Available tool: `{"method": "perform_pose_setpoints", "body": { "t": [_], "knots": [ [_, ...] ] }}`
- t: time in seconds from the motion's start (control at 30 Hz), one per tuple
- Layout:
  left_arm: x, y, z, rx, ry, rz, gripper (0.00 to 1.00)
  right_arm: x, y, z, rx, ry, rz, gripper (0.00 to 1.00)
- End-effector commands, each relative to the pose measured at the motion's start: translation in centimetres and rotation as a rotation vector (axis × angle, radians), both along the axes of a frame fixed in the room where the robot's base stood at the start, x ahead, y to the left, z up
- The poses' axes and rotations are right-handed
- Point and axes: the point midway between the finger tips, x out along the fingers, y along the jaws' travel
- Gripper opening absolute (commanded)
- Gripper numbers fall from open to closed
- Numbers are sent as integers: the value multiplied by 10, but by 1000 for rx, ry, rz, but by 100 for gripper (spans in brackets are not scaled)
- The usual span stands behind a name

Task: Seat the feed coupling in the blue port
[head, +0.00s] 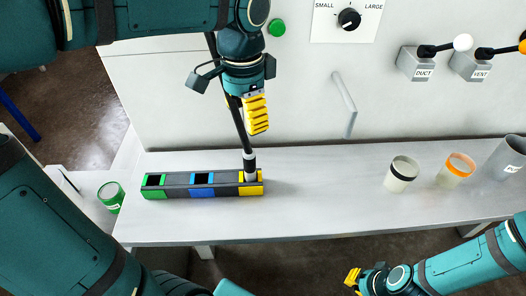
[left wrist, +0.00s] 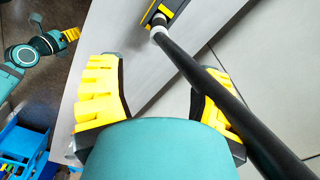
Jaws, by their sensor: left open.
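The feed coupling (head: 249,163), a pale collar on the end of a black hose, stands upright at the yellow port (head: 251,188) of the port block. Whether it is fully seated there I cannot tell. The blue port (head: 202,190) beside it, in the middle of the block, shows a dark empty opening. My left gripper (head: 256,115) is above the coupling. In the left wrist view its yellow fingers (left wrist: 158,98) are spread, and the hose crosses over the right-hand finger. The coupling (left wrist: 157,32) shows beyond the fingertips. My right gripper (head: 353,279) is low, in front of the bench; its opening is unclear.
The green port (head: 153,192) is empty at the block's left end. A green-labelled can (head: 111,196) stands left of the bench. Two cups (head: 401,174) (head: 458,168) and a grey container (head: 507,160) are at right. The bench middle is clear. A handle (head: 345,105) projects from the panel.

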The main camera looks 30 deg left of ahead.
Motion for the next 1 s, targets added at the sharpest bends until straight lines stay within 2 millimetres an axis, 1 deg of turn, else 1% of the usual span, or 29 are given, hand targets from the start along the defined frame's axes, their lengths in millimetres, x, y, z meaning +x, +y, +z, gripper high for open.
{"method": "perform_pose_setpoints", "body": {
  "t": [0.13, 0.4, 0.5, 0.73, 0.9, 1.0],
  "knots": [
    [0, 0, -15, 0, 4, 1, 65, -1, 0, -5, 0, 2, 2, 0],
    [0, 0, -67, -1, 4, 1, 65, -5, 1, -18, 2, 11, 9, 0],
    [0, 0, -79, 0, 4, 0, 65, -6, 1, -20, 3, 14, 11, 0],
    [0, 0, -93, -1, 3, 0, 65, -7, 1, -24, 4, 15, 12, 0],
    [1, -2, -119, -1, 4, 1, 65, -6, 1, -33, 3, 13, 11, 0],
    [1, -2, -131, 0, 4, 0, 65, -5, 1, -37, 3, 10, 12, 0]
  ]
}}
